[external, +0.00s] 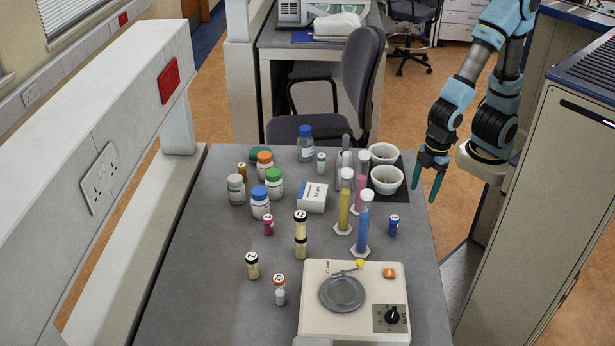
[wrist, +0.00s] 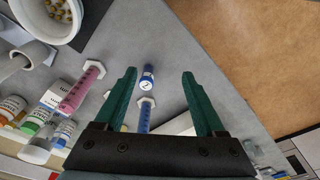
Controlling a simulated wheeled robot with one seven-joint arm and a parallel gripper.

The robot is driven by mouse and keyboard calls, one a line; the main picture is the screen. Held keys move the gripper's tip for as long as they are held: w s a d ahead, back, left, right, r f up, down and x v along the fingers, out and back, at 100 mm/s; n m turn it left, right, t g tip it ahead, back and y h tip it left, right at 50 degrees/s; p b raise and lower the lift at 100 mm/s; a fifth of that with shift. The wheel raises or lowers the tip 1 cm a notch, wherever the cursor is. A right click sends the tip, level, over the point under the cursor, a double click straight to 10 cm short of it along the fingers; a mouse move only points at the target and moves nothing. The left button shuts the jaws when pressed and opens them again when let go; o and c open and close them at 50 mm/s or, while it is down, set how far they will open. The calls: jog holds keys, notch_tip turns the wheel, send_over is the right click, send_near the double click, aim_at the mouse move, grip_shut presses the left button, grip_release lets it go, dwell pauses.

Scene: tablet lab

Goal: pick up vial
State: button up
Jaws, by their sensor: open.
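Several small capped vials stand on the grey table. A blue vial (external: 393,225) stands near the right edge, right of the blue cylinder. A pink vial (external: 268,225) stands left of centre. Cream vials with dark caps (external: 253,265) and an orange-capped one (external: 279,291) stand toward the front. My gripper (external: 423,194) is open and empty, raised at the table's right edge, behind and right of the blue vial. In the wrist view my green fingers (wrist: 159,75) are spread, and the blue vial (wrist: 148,78) shows between them, farther off.
Tall cylinders of yellow (external: 344,208), pink (wrist: 83,87) and blue (external: 363,228) liquid stand left of the blue vial. White bowls (external: 387,180) sit on a dark mat behind it. A cream clamp device (external: 318,318) is in front. Bottles (external: 261,203) and a white box (external: 313,198) stand farther left.

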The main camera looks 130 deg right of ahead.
jog(key=n+g+b, duration=0.2)
jog(key=b, duration=0.7)
send_near(393, 226)
jog(key=shift+s+d+f, duration=0.2)
jog(key=shift+s+d, duration=0.2)
jog(key=shift+d, duration=0.05)
jog(key=shift+s+d+f, duration=0.25)
jog(key=shift+s+d, duration=0.1)
jog(key=shift+d, duration=0.1)
notch_tip(393, 226, down, 5)
jog(key=shift+r+p, duration=0.1)
jog(key=shift+p, duration=0.55)
jog(key=shift+a+f+p, duration=0.25)
jog(key=shift+f+p, duration=0.15)
jog(key=shift+f, duration=0.95)
jog(key=shift+a+f+p, duration=0.2)
jog(key=shift+f+p, duration=0.15)
jog(key=shift+f, duration=1.05)
grip_shut()
